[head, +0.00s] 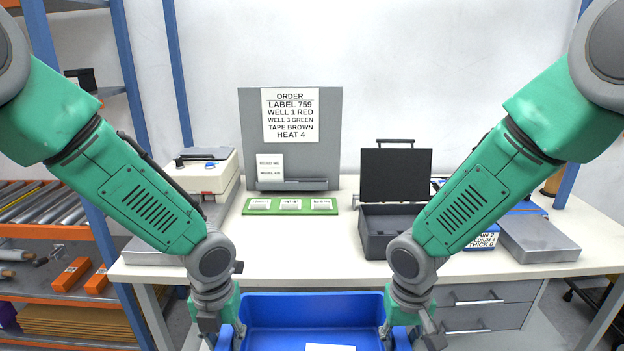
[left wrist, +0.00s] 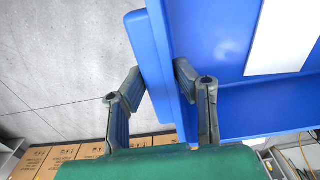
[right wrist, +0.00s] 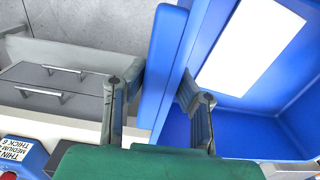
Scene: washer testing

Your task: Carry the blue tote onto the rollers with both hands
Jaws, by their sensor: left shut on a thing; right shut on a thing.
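The blue tote (head: 312,312) is at the bottom of the head view, in front of the table, with its lower part cut off. A white sheet (head: 330,347) lies inside it. My left gripper (head: 228,335) is shut on the tote's left wall; in the left wrist view its fingers (left wrist: 160,92) straddle the blue rim (left wrist: 158,60). My right gripper (head: 405,335) is shut on the right wall; in the right wrist view its fingers (right wrist: 155,90) straddle that rim (right wrist: 165,60). The rollers (head: 40,203) are on the rack at the left.
The white table (head: 340,235) stands just beyond the tote, with an open black case (head: 385,225), a green tray (head: 290,206) and a grey order board (head: 290,130). Drawers (head: 480,305) are under its right side. The rack's blue post (head: 80,160) stands at the left, with orange boxes (head: 72,273) below the rollers.

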